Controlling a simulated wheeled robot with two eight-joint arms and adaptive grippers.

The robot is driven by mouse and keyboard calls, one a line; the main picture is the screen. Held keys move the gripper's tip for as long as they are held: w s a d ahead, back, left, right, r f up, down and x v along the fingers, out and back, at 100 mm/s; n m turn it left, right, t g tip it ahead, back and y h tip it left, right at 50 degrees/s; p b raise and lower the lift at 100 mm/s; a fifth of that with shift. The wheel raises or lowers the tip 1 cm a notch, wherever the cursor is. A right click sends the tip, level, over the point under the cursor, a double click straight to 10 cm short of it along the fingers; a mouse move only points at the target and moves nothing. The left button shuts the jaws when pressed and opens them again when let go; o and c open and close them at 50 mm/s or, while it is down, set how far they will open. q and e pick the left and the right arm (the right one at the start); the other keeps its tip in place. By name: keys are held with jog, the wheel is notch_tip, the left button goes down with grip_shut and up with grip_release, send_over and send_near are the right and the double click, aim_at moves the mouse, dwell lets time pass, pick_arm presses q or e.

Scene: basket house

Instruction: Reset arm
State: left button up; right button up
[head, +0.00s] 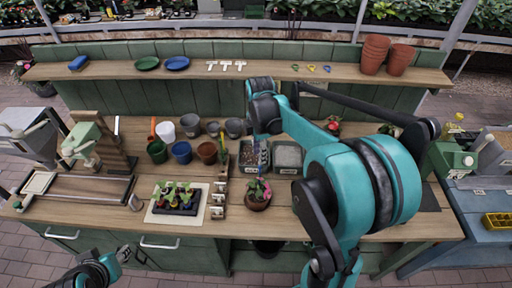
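My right arm, teal and black, reaches in from the lower right and bends down over the middle of the potting bench (330,222). My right gripper (261,155) points down over the grey tray (246,163), just behind a potted plant with pink flowers (257,195). It is small and dark there, so its fingers and any thing between them do not show clearly. My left gripper (121,255) is low at the left, in front of the bench's cabinet doors. Its finger state is too small to tell.
Several pots stand left of the tray, including a white pot (166,131) and a blue pot (181,152). A seedling tray (177,198) sits on a pale mat. The shelf (270,71) holds plates and terracotta pots (374,54). A blue table (484,207) stands at right.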

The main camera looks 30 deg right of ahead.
jog(key=shift+a, duration=0.1)
jog(key=s+a+f+m+t+b, duration=0.7)
jog(key=s+a+f+m+b, duration=0.4)
jog(key=m, duration=0.5)
jog(key=s+a+b, duration=0.1)
jog(key=s+b, duration=0.1)
jog(key=b, duration=0.1)
jog(key=shift+s+f+m, duration=0.25)
jog(key=shift+f+m, duration=0.05)
